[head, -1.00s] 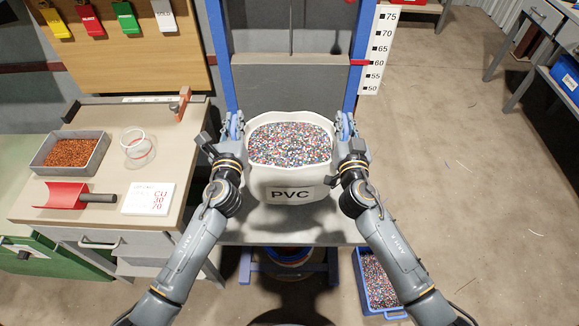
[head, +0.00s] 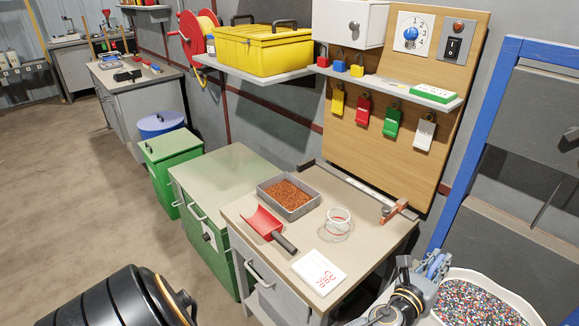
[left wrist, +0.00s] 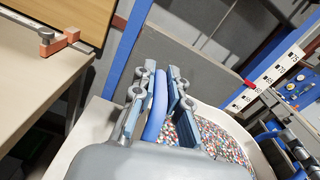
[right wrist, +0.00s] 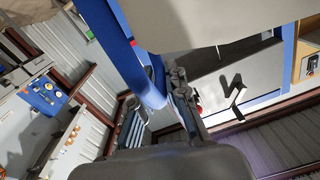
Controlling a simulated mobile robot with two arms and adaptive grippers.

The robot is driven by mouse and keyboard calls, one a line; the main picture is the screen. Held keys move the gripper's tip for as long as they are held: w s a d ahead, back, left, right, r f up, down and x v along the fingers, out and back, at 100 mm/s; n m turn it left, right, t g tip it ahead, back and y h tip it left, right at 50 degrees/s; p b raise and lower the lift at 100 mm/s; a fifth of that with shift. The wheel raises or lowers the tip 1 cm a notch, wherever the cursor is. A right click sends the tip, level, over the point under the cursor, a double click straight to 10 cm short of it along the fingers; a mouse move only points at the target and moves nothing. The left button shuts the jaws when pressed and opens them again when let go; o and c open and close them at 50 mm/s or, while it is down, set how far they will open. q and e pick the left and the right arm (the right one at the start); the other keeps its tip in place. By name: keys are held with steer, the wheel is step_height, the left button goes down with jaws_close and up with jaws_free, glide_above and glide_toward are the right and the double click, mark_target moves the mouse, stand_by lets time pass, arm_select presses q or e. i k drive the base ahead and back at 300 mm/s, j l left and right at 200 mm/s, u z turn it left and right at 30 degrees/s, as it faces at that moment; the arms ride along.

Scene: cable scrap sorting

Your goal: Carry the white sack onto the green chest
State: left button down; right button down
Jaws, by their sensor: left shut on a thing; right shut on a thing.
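The white sack (head: 528,304) is at the lower right of the head view, open at the top and full of multicoloured granules. Its rim also shows in the left wrist view (left wrist: 88,132). My left gripper (head: 432,266) is shut on the sack's blue loop handle (left wrist: 156,108) at the rim. My right gripper (right wrist: 156,88) is outside the head view; in its wrist view it is shut on a blue loop handle beside the sack's pale side (right wrist: 190,22).
A blue drum (head: 160,124) is behind the chest. The floor (head: 80,200) at left is clear.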

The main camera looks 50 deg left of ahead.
mark_target(233, 176)
steer(key=k, duration=0.6)
steer(key=k+j+u, duration=0.15)
steer(key=k+u, duration=0.25)
steer(key=k, duration=0.2)
steer(key=u, duration=2.3)
steer(key=i+l+u, duration=0.5)
steer(key=i+l, duration=0.75)
steer(key=i, duration=0.25)
steer(key=i+l, duration=0.2)
steer(key=i, duration=0.3)
steer(key=i+l+z, duration=0.15)
steer(key=i, duration=0.35)
steer(key=i+z, duration=0.95)
